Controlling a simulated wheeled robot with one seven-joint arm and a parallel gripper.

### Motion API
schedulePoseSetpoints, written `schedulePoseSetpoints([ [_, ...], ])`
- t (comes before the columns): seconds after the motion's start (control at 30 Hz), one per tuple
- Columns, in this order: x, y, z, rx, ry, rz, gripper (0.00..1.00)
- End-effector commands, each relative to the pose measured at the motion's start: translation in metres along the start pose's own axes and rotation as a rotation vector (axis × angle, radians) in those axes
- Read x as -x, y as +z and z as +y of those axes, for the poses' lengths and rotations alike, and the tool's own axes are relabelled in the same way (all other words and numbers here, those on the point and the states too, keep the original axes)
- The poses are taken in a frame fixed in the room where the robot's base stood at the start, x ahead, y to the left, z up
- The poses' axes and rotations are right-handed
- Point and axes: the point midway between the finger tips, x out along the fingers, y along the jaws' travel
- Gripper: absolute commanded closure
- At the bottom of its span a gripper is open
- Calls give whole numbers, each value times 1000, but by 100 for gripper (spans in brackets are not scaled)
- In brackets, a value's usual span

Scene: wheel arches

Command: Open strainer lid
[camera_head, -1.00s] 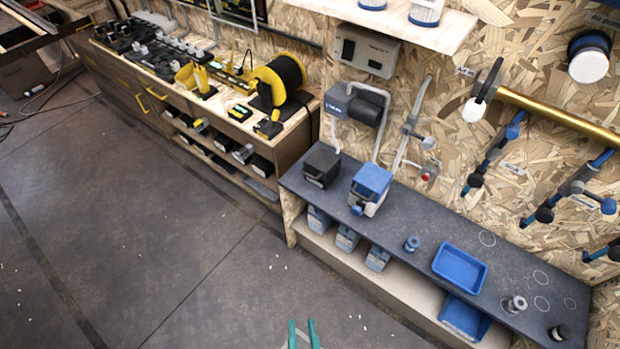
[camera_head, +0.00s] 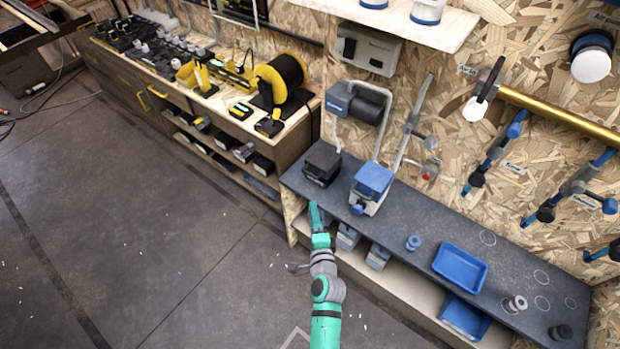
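Two lidded box-shaped units stand on the dark bench top: one with a black lid (camera_head: 323,158) and, right of it, a pale one with a blue lid (camera_head: 373,178) and a blue knob on its front. I cannot tell for sure which is the strainer; both lids look shut. My gripper (camera_head: 317,214) is at the bench's front edge, in front of and below the black-lidded unit, apart from both lids in the picture. Its fingers overlap in this view, so their opening is unclear. It seems to hold nothing.
A blue tray (camera_head: 460,268) and small cylinders stand farther right on the bench (camera_head: 420,218). Several grey-blue boxes sit on the shelf below. A wall unit with hoses (camera_head: 357,104) hangs behind the lidded units. The floor (camera_head: 190,230) at left is open.

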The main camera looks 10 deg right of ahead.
Motion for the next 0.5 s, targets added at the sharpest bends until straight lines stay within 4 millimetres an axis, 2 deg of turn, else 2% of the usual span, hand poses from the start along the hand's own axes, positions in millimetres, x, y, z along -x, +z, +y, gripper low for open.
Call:
schedulePoseSetpoints([
  [0.03, -12, -4, -8, -39, -10, -4, 72],
  [0.1, -23, -6, -15, -81, -16, -12, 72],
  [0.2, -32, -9, -20, -115, -21, -18, 72],
  [0.37, -43, -9, -22, -127, -23, -20, 72],
  [0.5, -62, -8, -23, -126, -23, -22, 72],
])
